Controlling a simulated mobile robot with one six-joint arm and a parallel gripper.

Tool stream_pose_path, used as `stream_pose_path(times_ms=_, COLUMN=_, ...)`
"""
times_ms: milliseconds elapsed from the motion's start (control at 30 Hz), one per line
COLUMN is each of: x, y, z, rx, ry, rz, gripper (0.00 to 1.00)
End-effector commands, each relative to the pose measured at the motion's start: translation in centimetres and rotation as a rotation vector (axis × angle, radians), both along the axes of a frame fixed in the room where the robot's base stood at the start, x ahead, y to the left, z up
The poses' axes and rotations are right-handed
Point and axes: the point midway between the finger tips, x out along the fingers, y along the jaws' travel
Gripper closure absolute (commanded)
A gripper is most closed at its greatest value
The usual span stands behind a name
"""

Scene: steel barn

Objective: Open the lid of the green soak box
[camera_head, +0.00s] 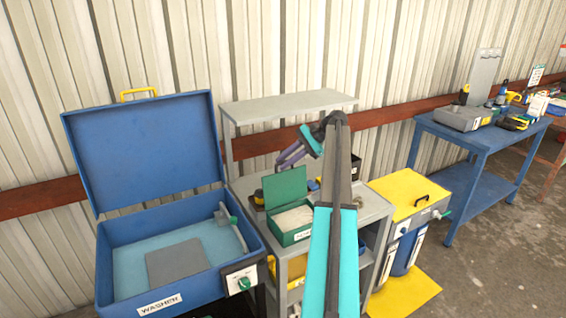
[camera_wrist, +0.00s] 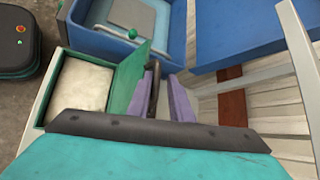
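The green soak box (camera_head: 291,237) stands on the grey bench, its whitish contents showing. Its green lid (camera_head: 286,188) is raised, standing up along the box's back edge. In the wrist view the box (camera_wrist: 50,104) is at left and the lid (camera_wrist: 127,78) stands beside its opening. My gripper (camera_head: 281,163) is just above and behind the lid's top edge in the head view. In the wrist view its purple fingers (camera_wrist: 162,88) are apart, with a dark bar, seemingly the lid's handle, between them. I cannot tell whether they touch it.
A blue washer (camera_head: 165,303) with its lid up stands left of the bench. A grey shelf (camera_head: 290,104) rises behind the box, near my arm. A yellow-topped unit (camera_head: 408,190) stands to the right, and a blue table (camera_head: 470,138) lies farther right. The ribbed wall is close behind.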

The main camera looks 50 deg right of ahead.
Motion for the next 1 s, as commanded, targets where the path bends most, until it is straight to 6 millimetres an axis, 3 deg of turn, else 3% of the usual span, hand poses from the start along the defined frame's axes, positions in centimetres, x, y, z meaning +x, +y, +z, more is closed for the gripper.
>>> stream_pose_path(times_ms=467, x=-0.2, y=0.1, z=-0.7, rx=-0.001, ry=0.016, rz=0.008, gripper=0.72)
stream_pose_path(times_ms=1000, x=-3.4, y=-3.7, z=4.0, rx=-0.003, ry=0.005, rz=0.004, gripper=0.72)
